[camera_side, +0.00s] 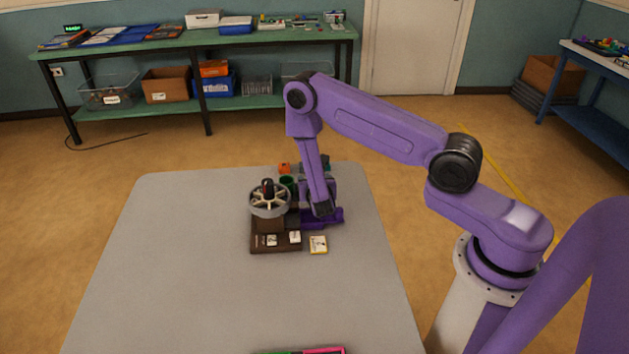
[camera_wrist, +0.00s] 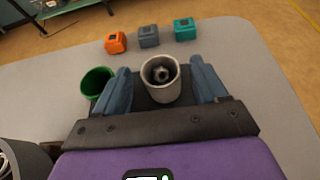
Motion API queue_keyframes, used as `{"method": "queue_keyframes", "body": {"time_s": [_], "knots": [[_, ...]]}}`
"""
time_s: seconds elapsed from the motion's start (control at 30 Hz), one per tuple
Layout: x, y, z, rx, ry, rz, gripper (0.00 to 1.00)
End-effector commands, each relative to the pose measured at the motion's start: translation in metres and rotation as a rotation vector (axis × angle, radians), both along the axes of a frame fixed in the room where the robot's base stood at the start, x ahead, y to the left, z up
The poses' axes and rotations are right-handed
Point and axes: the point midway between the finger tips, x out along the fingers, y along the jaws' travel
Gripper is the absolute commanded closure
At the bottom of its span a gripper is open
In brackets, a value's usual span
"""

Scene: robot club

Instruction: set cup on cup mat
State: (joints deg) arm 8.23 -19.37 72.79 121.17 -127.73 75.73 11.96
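A pale grey cup (camera_wrist: 148,88) stands upright between the two blue fingers of my gripper (camera_wrist: 160,75) in the wrist view. Gaps show on both sides of it, so my gripper is open and not touching it. A green cup (camera_wrist: 97,82) stands just left of the left finger; it also shows in the side view (camera_side: 287,181). A dark surface shows under or behind the grey cup. In the side view my gripper (camera_side: 320,214) is low over the table, and the grey cup is hidden. I cannot tell which thing is the cup mat.
Orange (camera_wrist: 116,42), grey (camera_wrist: 149,36) and teal (camera_wrist: 185,29) cubes stand beyond the cups. A wheel-topped device (camera_side: 270,205) on a brown base (camera_side: 262,249) stands left of my gripper. A yellow-edged tile (camera_side: 318,244) lies nearby. The table's (camera_side: 170,260) left and front are mostly clear.

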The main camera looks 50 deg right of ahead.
Motion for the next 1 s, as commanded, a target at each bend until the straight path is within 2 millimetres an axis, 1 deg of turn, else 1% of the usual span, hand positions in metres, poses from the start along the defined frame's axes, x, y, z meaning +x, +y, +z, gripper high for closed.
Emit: {"method": "queue_keyframes", "body": {"time_s": [0.23,0.37,0.57,0.8,1.0], "knots": [[0.000,0.000,0.000,0.001,0.001,0.000,0.29],[0.000,0.000,0.004,0.001,0.001,0.000,0.29],[-0.020,0.022,0.015,-0.001,0.002,0.005,0.29],[-0.052,0.054,0.034,-0.001,0.002,0.006,0.29],[-0.071,0.072,0.044,0.001,0.002,0.003,0.29]]}}
